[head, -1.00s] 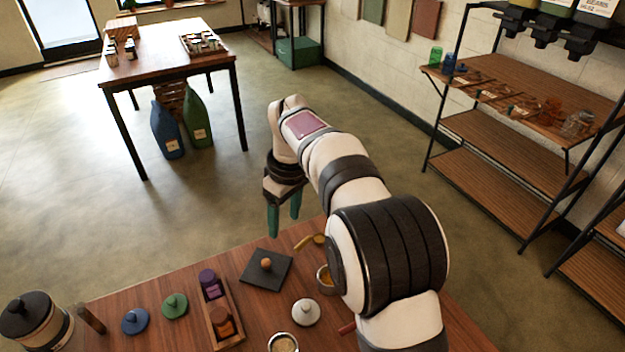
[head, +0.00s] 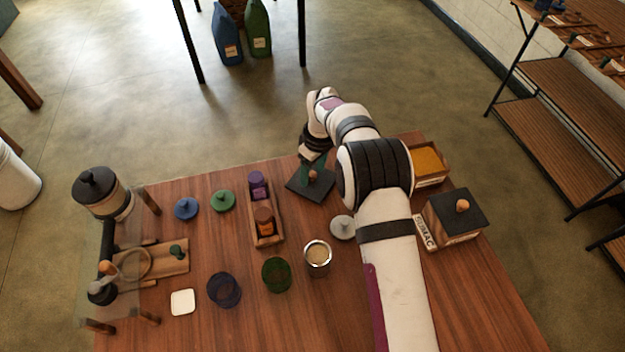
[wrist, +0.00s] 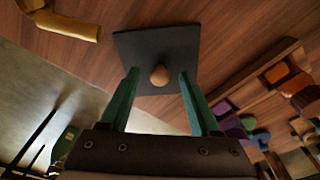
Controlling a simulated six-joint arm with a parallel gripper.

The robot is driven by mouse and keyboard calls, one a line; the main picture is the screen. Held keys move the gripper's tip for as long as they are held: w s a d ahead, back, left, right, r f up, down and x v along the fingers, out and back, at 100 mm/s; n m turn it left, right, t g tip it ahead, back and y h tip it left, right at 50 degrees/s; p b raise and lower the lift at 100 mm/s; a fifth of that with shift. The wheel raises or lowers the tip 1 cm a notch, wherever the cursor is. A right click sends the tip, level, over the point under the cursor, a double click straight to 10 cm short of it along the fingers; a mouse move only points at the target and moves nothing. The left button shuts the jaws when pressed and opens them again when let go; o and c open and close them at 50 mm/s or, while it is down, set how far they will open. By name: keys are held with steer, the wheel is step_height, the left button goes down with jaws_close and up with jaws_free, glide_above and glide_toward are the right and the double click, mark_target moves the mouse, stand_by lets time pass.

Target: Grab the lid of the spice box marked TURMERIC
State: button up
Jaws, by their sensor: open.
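A dark square lid (head: 296,184) with a round wooden knob (head: 313,175) lies flat on the table near its far edge. The lid (wrist: 135,48) and its knob (wrist: 159,76) also show in the wrist view. My gripper (head: 311,166) is over the lid, its green fingers open. In the wrist view the fingers of my gripper (wrist: 158,74) stand on either side of the knob, with gaps. An open wooden box (head: 428,163) of orange-yellow powder is at the right, partly behind my arm. I cannot read a TURMERIC label.
A box marked SUMAC (head: 455,222) wears a similar dark lid. A white lid (head: 342,227) and an open tin (head: 317,258) are nearer. A yellow object (wrist: 68,25) lies beside the lid.

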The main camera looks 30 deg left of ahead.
jaws_close()
steer(key=shift+r, duration=0.15)
